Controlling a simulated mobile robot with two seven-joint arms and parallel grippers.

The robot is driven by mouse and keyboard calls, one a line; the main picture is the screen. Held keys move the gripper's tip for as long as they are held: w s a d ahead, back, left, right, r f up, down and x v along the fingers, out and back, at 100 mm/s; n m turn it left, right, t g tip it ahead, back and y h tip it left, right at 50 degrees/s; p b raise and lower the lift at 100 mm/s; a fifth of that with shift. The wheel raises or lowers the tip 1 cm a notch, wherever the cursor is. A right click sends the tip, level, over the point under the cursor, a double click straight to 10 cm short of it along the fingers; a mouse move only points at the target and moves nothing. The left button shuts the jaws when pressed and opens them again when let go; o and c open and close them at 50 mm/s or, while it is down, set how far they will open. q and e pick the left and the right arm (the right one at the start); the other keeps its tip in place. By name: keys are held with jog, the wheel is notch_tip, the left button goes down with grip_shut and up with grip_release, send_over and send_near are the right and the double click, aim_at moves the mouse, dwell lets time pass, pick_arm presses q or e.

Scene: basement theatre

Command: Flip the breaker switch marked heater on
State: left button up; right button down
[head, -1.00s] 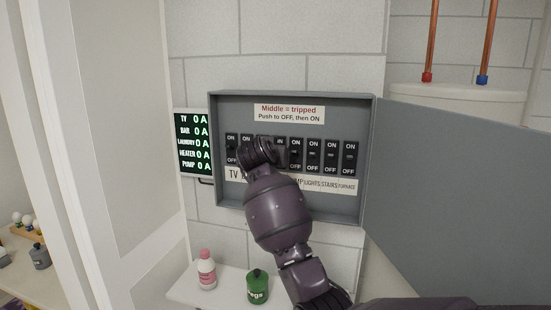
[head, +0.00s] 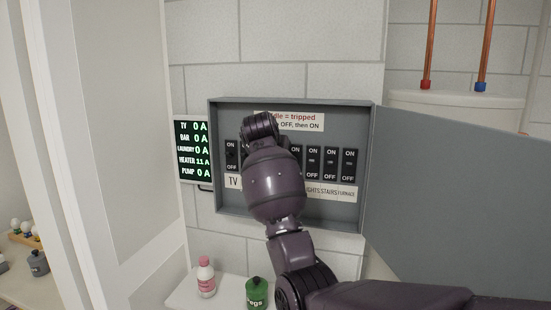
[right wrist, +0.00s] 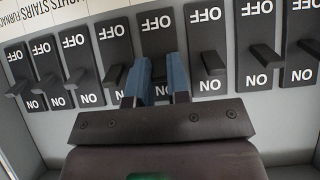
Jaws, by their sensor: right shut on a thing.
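The open breaker panel (head: 215,150) is on the wall in the head view, with a row of black switches. My right arm covers several of them and their labels. In the upside-down right wrist view, my right gripper (right wrist: 160,70) has its blue fingers at a middle switch (right wrist: 155,42), shut on its lever. The readout (head: 192,149) shows HEATER 11 A and 0 A for TV, bar, laundry and pump. My left gripper is not in view.
Neighbouring levers (right wrist: 212,64) stand close on both sides of the fingers. The panel door (head: 460,200) is swung open to the right. A pink-and-white bottle (head: 205,277) and a green jar (head: 257,293) stand on a shelf below.

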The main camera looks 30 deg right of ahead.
jog(key=c, duration=1.1)
grip_release()
jog(key=shift+r, duration=0.1)
jog(key=b+v, duration=0.2)
jog(key=v, duration=0.8)
jog(key=shift+s+a+r, duration=0.15)
jog(key=shift+a, duration=0.1)
